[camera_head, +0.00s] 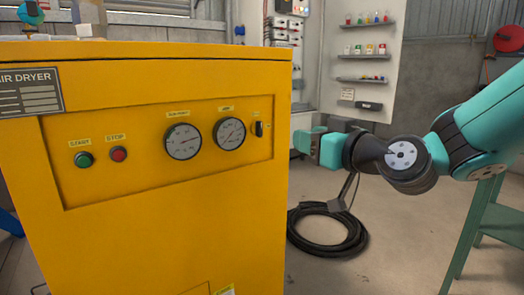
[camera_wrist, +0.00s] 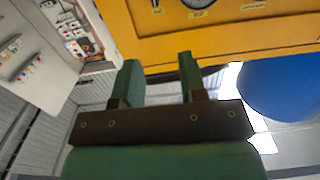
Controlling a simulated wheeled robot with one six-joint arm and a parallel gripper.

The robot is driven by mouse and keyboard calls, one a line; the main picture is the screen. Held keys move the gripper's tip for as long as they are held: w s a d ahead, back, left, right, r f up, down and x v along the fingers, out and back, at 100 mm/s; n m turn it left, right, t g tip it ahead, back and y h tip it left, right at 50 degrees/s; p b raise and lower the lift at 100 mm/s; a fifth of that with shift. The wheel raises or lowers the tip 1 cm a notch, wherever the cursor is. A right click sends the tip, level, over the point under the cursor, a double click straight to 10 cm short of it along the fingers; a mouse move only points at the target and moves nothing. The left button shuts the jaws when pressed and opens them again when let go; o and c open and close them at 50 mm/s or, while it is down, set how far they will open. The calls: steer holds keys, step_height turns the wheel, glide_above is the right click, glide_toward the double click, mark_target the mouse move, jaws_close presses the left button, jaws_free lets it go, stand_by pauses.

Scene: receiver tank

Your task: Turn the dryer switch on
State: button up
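The yellow air dryer (camera_head: 150,235) fills the left of the head view. Its small black dryer switch (camera_head: 259,129) is at the right end of the recessed panel, under a small label, and its handle looks upright. My gripper (camera_head: 312,140) is to the right of the dryer, apart from the switch. In the wrist view, my gripper's two fingers (camera_wrist: 160,75) are spread with nothing between them. The dryer's yellow front (camera_wrist: 240,35) lies beyond the fingertips; a gauge and labels show at the top edge, but the switch is not clear there.
The panel also has two gauges (camera_head: 183,141), a green start button (camera_head: 84,159) and a red stop button (camera_head: 118,154). A coiled black hose (camera_head: 325,245) lies on the floor below my gripper. A green stand (camera_head: 480,220) is at right. A large blue rounded object (camera_wrist: 285,88) shows in the wrist view.

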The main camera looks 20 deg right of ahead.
steer(key=p, duration=1.9)
glide_toward(261, 123)
steer(key=x, duration=0.8)
steer(key=shift+w+r, duration=0.1)
steer(key=shift+r, duration=0.25)
steer(key=shift+w+a+f+p, duration=0.15)
steer(key=shift+w+p, duration=0.2)
steer(key=shift+w, duration=0.05)
steer(key=shift+w+a+f+p, duration=0.15)
steer(key=shift+w+p, duration=0.15)
steer(key=shift+w, duration=0.1)
jaws_close()
